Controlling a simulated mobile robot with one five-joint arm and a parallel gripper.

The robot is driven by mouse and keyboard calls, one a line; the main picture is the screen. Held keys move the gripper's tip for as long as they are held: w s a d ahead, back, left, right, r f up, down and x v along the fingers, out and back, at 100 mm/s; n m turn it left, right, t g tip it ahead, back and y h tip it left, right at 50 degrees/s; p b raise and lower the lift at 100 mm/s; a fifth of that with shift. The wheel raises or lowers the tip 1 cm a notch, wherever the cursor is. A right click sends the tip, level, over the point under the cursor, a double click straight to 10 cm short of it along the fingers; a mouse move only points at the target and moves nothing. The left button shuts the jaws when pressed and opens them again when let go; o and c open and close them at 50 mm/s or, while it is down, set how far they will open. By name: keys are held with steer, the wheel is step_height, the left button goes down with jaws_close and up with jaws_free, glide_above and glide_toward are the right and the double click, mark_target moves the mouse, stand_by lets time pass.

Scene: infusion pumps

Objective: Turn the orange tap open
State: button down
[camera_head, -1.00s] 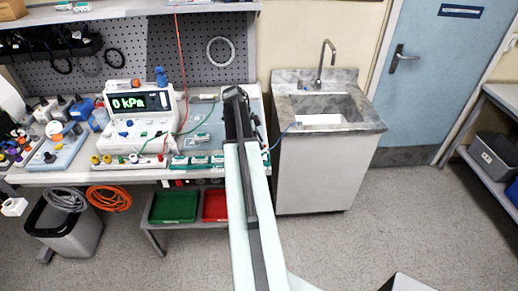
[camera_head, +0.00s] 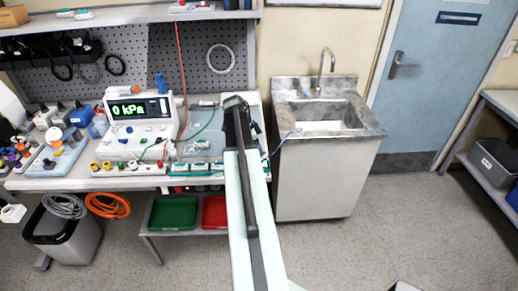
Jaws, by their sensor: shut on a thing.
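My gripper (camera_head: 237,101) is at the far end of my outstretched arm, over the right part of the bench (camera_head: 85,183). My own arm covers most of it, so its fingertips and what is between them are hidden. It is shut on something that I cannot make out. I cannot pick out the orange tap for sure in this view. Rows of small white and green parts (camera_head: 197,146) lie on the bench just left of my gripper. A green tube (camera_head: 205,125) and a blue tube (camera_head: 275,150) run close by it.
A white pump unit (camera_head: 140,118) reading 0 kPa stands left on the bench. A steel sink cabinet (camera_head: 315,180) stands right of the bench. Green (camera_head: 173,214) and red (camera_head: 214,212) trays sit below. A bin (camera_head: 70,240) stands at lower left.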

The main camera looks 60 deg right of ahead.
steer(key=n+t+h, duration=0.1)
steer(key=n, duration=0.3)
steer(key=shift+s+a, duration=0.1)
steer(key=shift+s, duration=0.1)
steer(key=shift+n+t+h, duration=0.3)
steer(key=shift+n+t, duration=0.6)
steer(key=shift+n, duration=1.2)
steer(key=c, duration=1.5)
jaws_free()
steer(key=p+v, duration=0.7)
steer(key=shift+r, duration=0.4)
